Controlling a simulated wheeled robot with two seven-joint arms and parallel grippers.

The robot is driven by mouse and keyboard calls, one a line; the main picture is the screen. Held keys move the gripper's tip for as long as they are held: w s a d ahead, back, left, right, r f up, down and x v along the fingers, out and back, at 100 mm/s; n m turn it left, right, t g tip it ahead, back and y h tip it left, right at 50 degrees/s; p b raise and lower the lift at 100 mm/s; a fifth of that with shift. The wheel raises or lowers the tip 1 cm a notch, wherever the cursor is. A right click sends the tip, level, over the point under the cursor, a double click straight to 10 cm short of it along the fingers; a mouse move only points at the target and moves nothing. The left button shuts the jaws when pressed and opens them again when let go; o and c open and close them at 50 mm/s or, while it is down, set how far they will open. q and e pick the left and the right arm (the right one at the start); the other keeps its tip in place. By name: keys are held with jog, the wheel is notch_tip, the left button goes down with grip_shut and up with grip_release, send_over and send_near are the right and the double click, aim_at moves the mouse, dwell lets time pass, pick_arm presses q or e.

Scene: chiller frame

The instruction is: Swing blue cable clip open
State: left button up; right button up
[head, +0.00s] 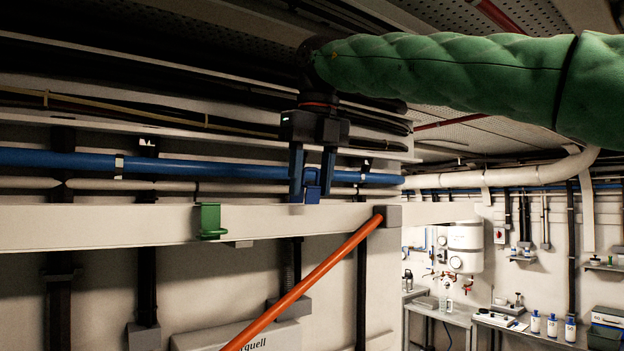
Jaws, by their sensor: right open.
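The blue cable clip (312,190) sits on the top edge of the pale horizontal beam (110,226), right of the middle of its length. My right gripper (311,192) comes down from above, fingers pointing down. Its two fingers are apart, one on the left and one on the right of the blue clip. I cannot tell whether either finger touches the clip. The lower part of the clip shows between the fingers. My left gripper is not in view.
A green clip (211,221) sits on the beam to the left. A blue pipe (220,169) runs behind the gripper, along the wall. An orange bar (305,285) slants up to the beam's right end. A bench (530,331) with bottles stands at the far right.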

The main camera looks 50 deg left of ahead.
aim_at(317, 186)
jog(key=shift+r, duration=0.45)
jog(key=r+p, duration=0.1)
jog(key=r, duration=0.1)
jog(key=d+r, duration=0.1)
jog(key=r, duration=0.2)
jog(key=shift+w+r+p, duration=0.1)
jog(key=shift+w+p, duration=0.05)
jog(key=shift+p, duration=0.2)
jog(key=shift+r, duration=0.5)
